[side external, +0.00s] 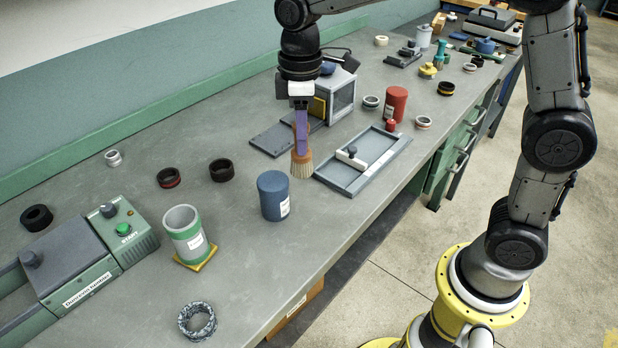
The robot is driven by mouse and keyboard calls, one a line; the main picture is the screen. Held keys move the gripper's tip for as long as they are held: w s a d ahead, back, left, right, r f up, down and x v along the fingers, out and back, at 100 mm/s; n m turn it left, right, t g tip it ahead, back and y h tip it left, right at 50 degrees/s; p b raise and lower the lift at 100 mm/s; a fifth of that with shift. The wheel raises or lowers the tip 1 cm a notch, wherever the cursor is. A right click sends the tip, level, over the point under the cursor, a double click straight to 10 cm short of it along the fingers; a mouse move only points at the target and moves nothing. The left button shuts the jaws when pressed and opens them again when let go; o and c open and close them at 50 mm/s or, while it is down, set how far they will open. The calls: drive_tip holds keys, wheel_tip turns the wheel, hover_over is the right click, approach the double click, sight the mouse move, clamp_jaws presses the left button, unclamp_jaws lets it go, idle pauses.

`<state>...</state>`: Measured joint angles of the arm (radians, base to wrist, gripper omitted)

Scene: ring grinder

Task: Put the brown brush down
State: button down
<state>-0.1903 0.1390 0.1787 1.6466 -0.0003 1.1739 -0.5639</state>
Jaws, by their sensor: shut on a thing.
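My gripper (301,103) points down over the middle of the workbench, with its purple fingers shut on the brown brush (301,142).
A blue canister (274,197) stands close at front left of the brush. A grey tray (352,182) lies at its right, and a dark flat plate (272,139) lies behind. A green-banded cup (187,236) and several rings stand further left.

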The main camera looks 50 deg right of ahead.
drive_tip(key=w+d+f+m, duration=0.3)
drive_tip(key=w+d+m, duration=0.1)
drive_tip(key=d+m, duration=0.25)
drive_tip(key=w+d+f+m, duration=0.3)
drive_tip(key=d+f+m, duration=0.15)
drive_tip(key=d, duration=0.25)
drive_tip(key=shift+a+r, duration=0.5)
drive_tip(key=shift+a, duration=2.55)
drive_tip(key=s+d+r, duration=0.7)
drive_tip(key=s+r, duration=0.2)
drive_tip(key=r, duration=0.1)
drive_tip(key=shift+w+d+f, duration=0.35)
drive_tip(key=shift+w+f, duration=1.75)
drive_tip(key=shift+w, duration=0.15)
drive_tip(key=shift+w+d+f, duration=0.3)
drive_tip(key=shift+w+f, duration=1.75)
drive_tip(key=shift+w, duration=0.25)
drive_tip(key=shift+w+d+f, duration=0.35)
drive_tip(key=shift+w+f, duration=1.75)
drive_tip(key=shift+w, duration=0.15)
